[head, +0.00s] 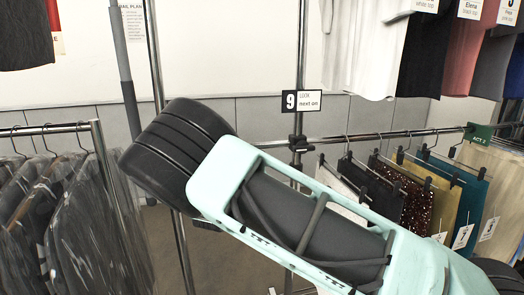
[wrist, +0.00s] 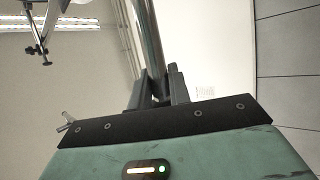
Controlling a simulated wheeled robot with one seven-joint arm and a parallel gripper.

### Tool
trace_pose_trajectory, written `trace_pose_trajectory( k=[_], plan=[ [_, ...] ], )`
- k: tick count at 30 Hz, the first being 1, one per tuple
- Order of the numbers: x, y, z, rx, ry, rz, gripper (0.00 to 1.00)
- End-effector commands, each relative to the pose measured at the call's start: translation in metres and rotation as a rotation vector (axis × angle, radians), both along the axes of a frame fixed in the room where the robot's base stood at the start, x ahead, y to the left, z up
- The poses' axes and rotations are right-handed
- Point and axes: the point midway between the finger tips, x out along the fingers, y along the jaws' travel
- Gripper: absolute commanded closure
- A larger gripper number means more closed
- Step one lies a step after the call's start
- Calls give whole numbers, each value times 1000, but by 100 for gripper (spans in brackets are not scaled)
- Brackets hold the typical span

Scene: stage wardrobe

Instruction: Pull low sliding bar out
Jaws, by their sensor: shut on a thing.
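In the wrist view my gripper (wrist: 158,88) has its two dark fingers on either side of a shiny metal bar (wrist: 150,40), shut on it. The bar runs away from the fingers toward the top of the picture. In the head view my pale teal arm fills the middle and hides the gripper and the gripped part. A low horizontal metal bar (head: 390,133) shows at the right, with skirts hung on it, and meets a dark clamp (head: 299,145) on an upright post. I cannot tell from the head view where along it the fingers hold.
Clipped skirts (head: 405,195) hang at the right, with shirts (head: 365,45) above. Bagged dark garments (head: 75,225) hang from a rail (head: 40,130) at the left. A green tag (head: 478,133) sits at the far right.

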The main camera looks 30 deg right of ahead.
Motion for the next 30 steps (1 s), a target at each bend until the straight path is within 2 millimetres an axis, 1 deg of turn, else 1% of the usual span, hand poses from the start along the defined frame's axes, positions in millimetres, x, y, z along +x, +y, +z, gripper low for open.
trace_pose_trajectory(
  k=[1, 3, 9, 12, 18, 29, 30],
  plan=[
    [4, 17, -4, 5, 0, 7, 100],
    [10, 36, -4, 4, 0, 7, 100],
    [21, 75, -3, 1, 2, 4, 100],
    [25, 87, -3, 1, 2, 3, 100],
    [28, 100, -2, 1, 4, 3, 100],
    [29, 103, -1, 0, 4, 8, 100],
    [29, 103, -1, 1, 3, 8, 70]
  ],
)
